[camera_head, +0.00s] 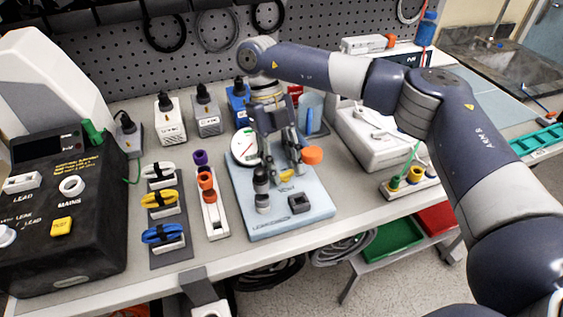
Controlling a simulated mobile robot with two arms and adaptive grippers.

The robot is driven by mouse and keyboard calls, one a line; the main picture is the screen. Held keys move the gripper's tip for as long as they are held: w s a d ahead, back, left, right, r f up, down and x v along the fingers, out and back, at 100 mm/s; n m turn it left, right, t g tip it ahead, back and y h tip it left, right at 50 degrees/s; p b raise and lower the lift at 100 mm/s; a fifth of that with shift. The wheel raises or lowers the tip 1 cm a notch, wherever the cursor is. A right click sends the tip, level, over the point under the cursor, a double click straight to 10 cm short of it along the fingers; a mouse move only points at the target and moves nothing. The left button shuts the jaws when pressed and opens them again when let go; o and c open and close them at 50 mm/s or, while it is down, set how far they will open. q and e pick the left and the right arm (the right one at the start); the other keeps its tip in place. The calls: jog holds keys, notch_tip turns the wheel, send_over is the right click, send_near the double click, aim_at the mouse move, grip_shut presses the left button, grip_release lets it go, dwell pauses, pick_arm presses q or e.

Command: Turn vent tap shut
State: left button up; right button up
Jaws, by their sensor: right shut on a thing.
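The vent tap (287,176) shows as a small yellow part on the pale blue leak-test board (240,208), just behind the VENT lettering. My right gripper (284,168) reaches down over the board from behind and is shut on the tap. Its fingers hide most of the tap, so I cannot tell which way the handle points. A round white gauge (244,148) stands behind and left of the gripper. An orange round knob (312,155) is close to its right. My left gripper is not in view.
A black-and-chrome cylinder (261,188) and a dark square block (300,204) stand on the board's front half. A rack with purple and orange caps (212,218) is to the left. A white machine (375,145) stands right, beneath my right arm.

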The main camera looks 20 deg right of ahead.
jog(key=shift+w+a+m+y, duration=0.15)
jog(key=shift+w+m+y, duration=0.2)
jog(key=shift+m, duration=0.45)
jog(key=shift+s, duration=0.1)
jog(key=shift+s+f, duration=0.1)
jog(key=shift+s, duration=0.05)
dwell(0.4)
